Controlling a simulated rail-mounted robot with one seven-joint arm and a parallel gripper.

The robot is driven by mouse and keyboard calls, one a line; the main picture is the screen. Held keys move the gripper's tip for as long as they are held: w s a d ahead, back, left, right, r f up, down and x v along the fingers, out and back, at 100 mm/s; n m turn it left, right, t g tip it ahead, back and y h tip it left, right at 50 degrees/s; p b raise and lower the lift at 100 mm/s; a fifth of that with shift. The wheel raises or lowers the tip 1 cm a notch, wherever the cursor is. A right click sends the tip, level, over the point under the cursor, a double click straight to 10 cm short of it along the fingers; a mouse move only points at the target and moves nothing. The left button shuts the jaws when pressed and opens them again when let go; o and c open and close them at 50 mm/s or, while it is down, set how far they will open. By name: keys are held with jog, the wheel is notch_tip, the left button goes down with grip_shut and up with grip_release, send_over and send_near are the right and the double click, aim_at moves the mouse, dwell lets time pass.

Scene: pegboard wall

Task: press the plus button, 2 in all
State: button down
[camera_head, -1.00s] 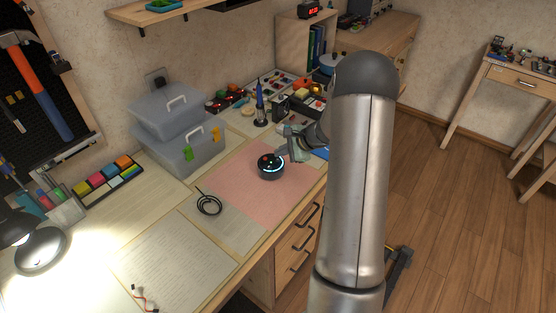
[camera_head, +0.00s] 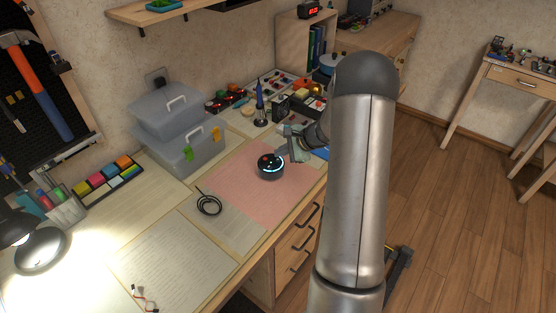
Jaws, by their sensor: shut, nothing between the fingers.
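A round black device (camera_head: 270,167) with a glowing blue ring and a small red mark on top sits on the pink mat (camera_head: 240,198) on the desk. The plus button is too small to make out. My gripper (camera_head: 281,156) is shut and empty. It is just above the right rear of the device's top; I cannot tell whether the fingertips touch it. My arm hides part of the desk's right side.
Stacked clear plastic boxes (camera_head: 177,148) stand at the back left. A soldering iron in its stand (camera_head: 260,105) and several parts trays are behind. The front of the mat is clear.

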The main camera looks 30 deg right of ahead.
jog(key=shift+f, duration=0.1)
jog(key=shift+f+b, duration=0.4)
jog(key=shift+b, duration=0.25)
jog(key=shift+f+b, duration=0.25)
jog(key=shift+b, duration=0.15)
dwell(0.4)
dwell(0.4)
jog(key=shift+r+p, duration=0.3)
jog(key=shift+r, duration=0.45)
jog(key=shift+r+p, duration=1.5)
jog(key=shift+r, duration=1)
